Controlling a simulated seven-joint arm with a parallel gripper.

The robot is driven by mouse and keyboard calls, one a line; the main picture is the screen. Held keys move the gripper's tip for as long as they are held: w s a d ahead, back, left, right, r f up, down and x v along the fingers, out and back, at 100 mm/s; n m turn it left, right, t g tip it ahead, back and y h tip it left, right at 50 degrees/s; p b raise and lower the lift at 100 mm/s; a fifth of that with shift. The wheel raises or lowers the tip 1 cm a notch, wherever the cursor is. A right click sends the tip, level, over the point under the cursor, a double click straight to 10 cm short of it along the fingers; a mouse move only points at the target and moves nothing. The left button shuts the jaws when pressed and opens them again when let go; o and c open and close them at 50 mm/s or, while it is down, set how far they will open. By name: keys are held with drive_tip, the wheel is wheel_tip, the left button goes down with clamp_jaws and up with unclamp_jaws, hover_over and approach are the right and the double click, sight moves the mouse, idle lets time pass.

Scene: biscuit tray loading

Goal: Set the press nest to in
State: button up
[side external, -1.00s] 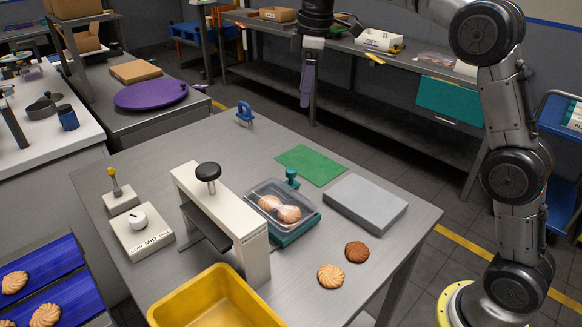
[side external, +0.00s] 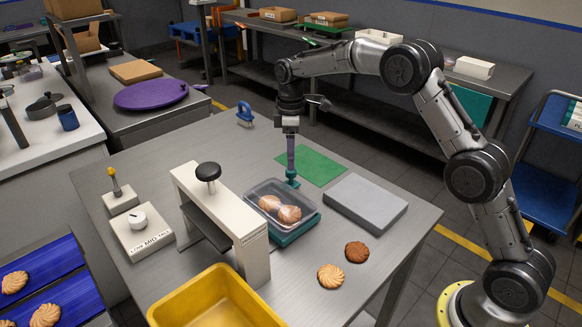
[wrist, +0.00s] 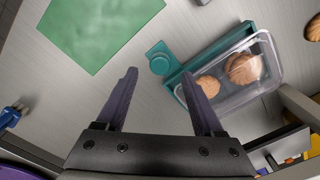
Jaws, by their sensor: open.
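The press nest is a teal slide (side external: 290,238) with a teal round-topped knob (side external: 292,181) at its far end. It sits beside the cream press frame (side external: 250,258), out from under its bridge. A clear tray (side external: 262,186) with biscuits in it rests on the nest. My gripper (side external: 291,168) points down over the knob, its fingers close to it. In the wrist view my gripper (wrist: 158,76) is open, and the knob (wrist: 158,58) shows just beyond the gap between the purple fingertips. Whether a finger touches the knob cannot be told.
A grey block (side external: 366,203) lies right of the nest, and a green mat (side external: 318,163) lies behind. Two loose biscuits (side external: 331,276) are in front. A yellow bin (side external: 215,300), a dial box (side external: 140,232) and a blue clamp-like item (side external: 245,114) are also on the table.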

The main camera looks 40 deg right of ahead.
drive_tip(key=shift+f, duration=2.3)
clamp_jaws()
drive_tip(key=shift+r, duration=0.1)
